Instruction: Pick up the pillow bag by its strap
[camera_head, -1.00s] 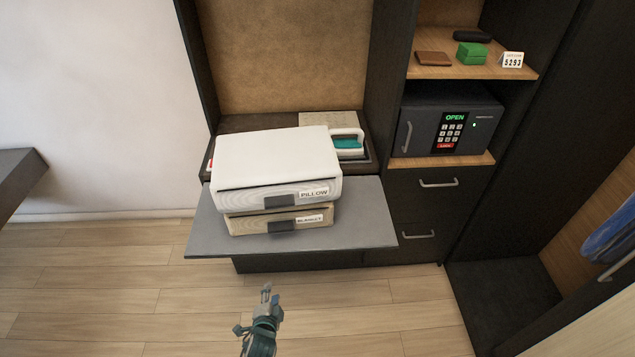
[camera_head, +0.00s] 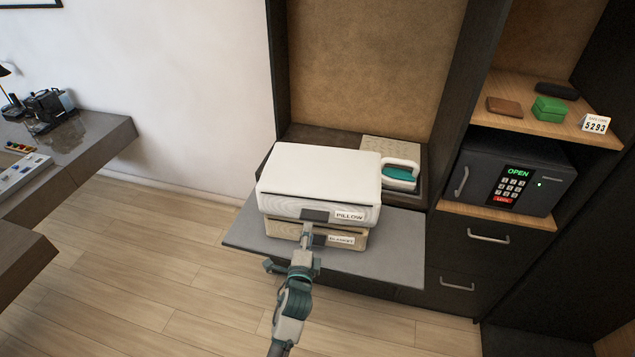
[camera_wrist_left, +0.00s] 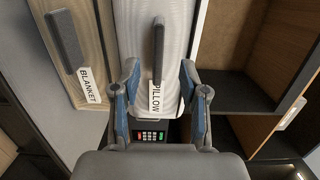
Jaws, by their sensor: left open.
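The white pillow bag (camera_head: 322,172) lies on top of the blanket bag (camera_head: 285,229) on a grey pull-out shelf (camera_head: 395,240). Its dark strap (camera_head: 314,215) is on the front face, left of the PILLOW label. My left gripper (camera_head: 307,236) is in front of the bags, just below the strap. In the left wrist view, the open fingers (camera_wrist_left: 158,82) stand apart on both sides of the PILLOW label, with the pillow bag's strap (camera_wrist_left: 158,38) ahead between them. Nothing is held. My right gripper is not in view.
An iron (camera_head: 401,172) stands behind the bags on the right. An open-labelled safe (camera_head: 512,182) sits in the cabinet at right, below a shelf with a green box (camera_head: 550,109). A dark desk (camera_head: 85,140) is at left. The floor in front is free.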

